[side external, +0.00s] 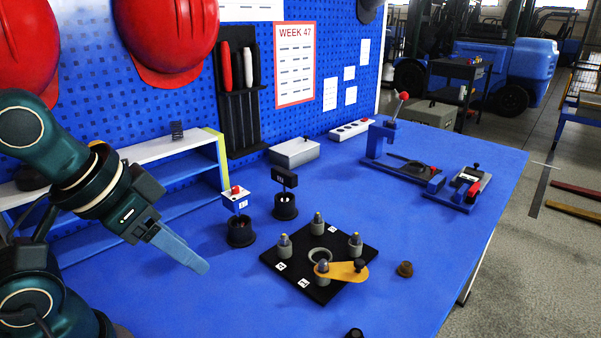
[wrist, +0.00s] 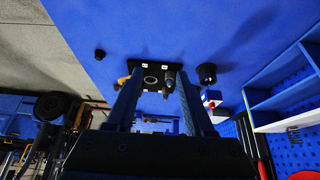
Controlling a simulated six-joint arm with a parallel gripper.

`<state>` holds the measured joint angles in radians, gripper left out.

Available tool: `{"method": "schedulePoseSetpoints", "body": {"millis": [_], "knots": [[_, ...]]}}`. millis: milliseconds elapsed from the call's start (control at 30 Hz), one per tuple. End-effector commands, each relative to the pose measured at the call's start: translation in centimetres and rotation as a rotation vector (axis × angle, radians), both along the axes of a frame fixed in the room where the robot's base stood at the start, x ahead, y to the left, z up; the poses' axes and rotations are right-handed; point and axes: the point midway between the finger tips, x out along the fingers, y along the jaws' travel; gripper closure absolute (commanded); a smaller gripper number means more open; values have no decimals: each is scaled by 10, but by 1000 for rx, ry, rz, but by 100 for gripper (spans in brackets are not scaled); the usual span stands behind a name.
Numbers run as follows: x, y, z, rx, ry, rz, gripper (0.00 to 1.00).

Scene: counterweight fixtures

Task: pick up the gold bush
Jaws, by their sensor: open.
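A small brownish bush (side external: 404,269), the only loose piece with a bronze or gold tint, stands on the blue table right of the black fixture plate (side external: 276,262). I cannot make it out surely in the wrist view. My gripper (side external: 203,267) is above the table left of the plate, well apart from the bush. In the wrist view its two fingers (wrist: 158,74) are spread with nothing between them, and the fixture plate shows beyond the tips.
Grey posts stand on the plate, with a yellow-orange arm (side external: 348,271) at one corner. Black cups (side external: 240,234) (side external: 285,207) stand behind it. A dark piece (side external: 355,333) lies at the front edge of the view. A blue toggle clamp (side external: 385,140) is at back right.

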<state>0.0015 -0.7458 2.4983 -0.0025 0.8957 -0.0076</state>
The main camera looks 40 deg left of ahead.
Motion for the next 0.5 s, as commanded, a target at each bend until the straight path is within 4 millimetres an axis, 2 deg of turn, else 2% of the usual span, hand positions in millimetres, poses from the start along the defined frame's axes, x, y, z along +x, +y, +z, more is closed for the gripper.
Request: {"method": "schedulePoseSetpoints", "body": {"millis": [167,333,500], "knots": [[28,-18,9,-137,-35,108,47],[86,-56,23,-446,-78,375,47],[145,-94,28,-779,-83,696,47]]}}
